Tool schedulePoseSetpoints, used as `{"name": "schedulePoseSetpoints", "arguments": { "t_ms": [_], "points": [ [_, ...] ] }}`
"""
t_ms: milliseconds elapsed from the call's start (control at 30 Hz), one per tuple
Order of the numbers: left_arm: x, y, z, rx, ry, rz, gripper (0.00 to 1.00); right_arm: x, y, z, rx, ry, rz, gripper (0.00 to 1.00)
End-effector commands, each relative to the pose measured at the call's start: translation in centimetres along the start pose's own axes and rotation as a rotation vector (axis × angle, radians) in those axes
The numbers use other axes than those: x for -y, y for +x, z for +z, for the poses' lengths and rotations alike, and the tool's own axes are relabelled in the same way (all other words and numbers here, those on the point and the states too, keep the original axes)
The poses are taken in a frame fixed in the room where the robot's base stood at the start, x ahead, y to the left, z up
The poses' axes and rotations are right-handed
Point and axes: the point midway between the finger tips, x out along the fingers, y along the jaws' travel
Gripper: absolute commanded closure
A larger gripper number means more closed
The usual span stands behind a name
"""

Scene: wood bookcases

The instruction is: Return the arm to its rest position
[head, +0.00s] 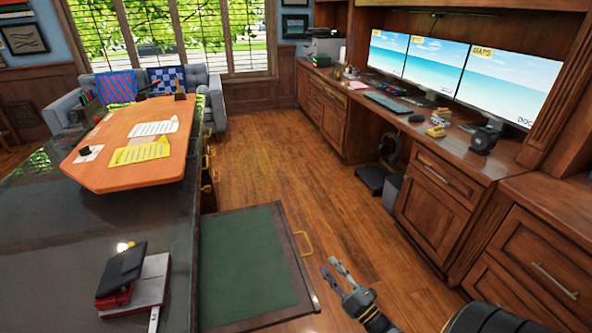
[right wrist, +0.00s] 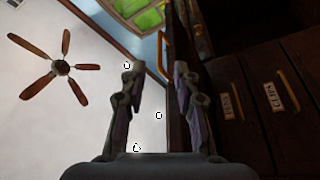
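My right gripper (head: 335,270) comes in from the lower right of the head view. It is above the wood floor, just right of the pulled-out drawer. In the right wrist view its two fingers (right wrist: 157,72) stand apart with nothing held between them, so it is open and empty. My right arm's dark links show at the lower right edge of the head view. My left gripper is not in view.
The open drawer (head: 248,262) has a bare green bottom and a brass handle (head: 303,243) near my right gripper. A dark desk (head: 60,240) lies left, with a red-and-black item (head: 122,272). Wood cabinets (head: 437,200) line the right; floor (head: 270,165) between is clear.

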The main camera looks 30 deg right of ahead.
Motion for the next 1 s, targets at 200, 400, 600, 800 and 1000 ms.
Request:
{"name": "schedulePoseSetpoints", "arguments": {
  "t_ms": [200, 400, 600, 800, 1000],
  "points": [
    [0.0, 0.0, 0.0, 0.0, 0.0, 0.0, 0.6, 0.4, -0.1, 0.3, 0.013, 0.007, -0.011, 0.69],
    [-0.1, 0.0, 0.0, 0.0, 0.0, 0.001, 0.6, 8.7, -4.4, 6.3, 0.276, 0.168, -0.218, 0.69],
    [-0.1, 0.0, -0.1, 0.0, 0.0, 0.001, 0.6, 21.3, -15.8, 11.6, 0.747, 0.442, -0.49, 0.69],
    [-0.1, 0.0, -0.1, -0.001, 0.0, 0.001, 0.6, 29.3, -27.4, 11.3, 1.154, 0.624, -0.655, 0.69],
    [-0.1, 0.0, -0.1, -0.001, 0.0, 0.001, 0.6, 33.6, -36.9, 8.3, 1.485, 0.717, -0.758, 0.69]
  ]
}}
